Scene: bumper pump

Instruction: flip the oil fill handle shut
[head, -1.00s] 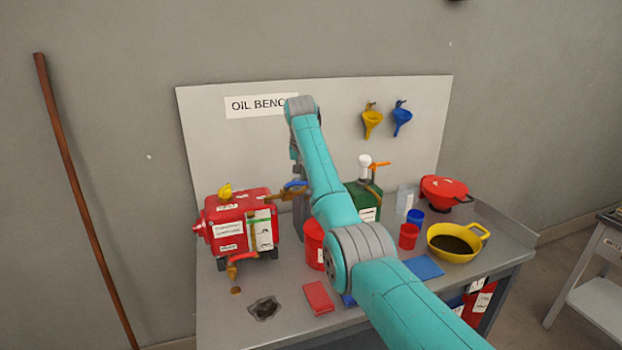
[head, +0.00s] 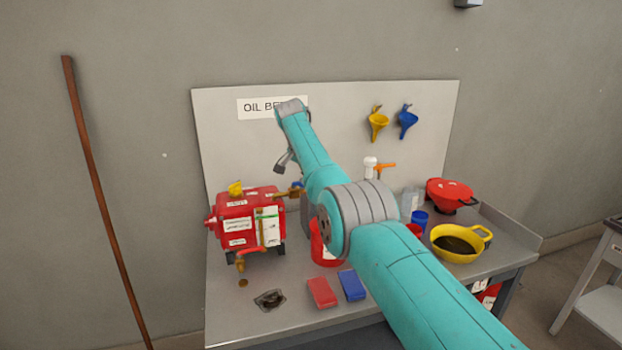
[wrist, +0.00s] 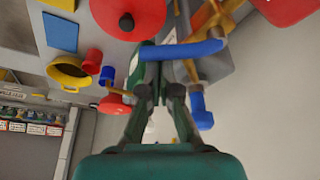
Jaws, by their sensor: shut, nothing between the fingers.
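The red pump (head: 250,222) stands at the left of the bench, with a brass fitting (head: 287,194) on its right. A blue handle (head: 297,185) shows there, partly hidden by my arm. In the wrist view, a blue bar (wrist: 190,49) lies crosswise by brass pipework (wrist: 214,18). A second blue piece (wrist: 201,110) hangs off a brass stem below it. I cannot tell for certain which is the oil fill handle. My gripper (wrist: 163,65) is shut and empty, its tips close to the crosswise bar; contact is unclear. The head view hides its fingertips.
A red bucket (head: 322,246) stands right of the pump. Red (head: 321,293) and blue (head: 351,285) cloths lie at the front edge. A yellow oil pan (head: 455,246) and red container (head: 449,194) are at the right. A backboard (head: 340,105) rises behind.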

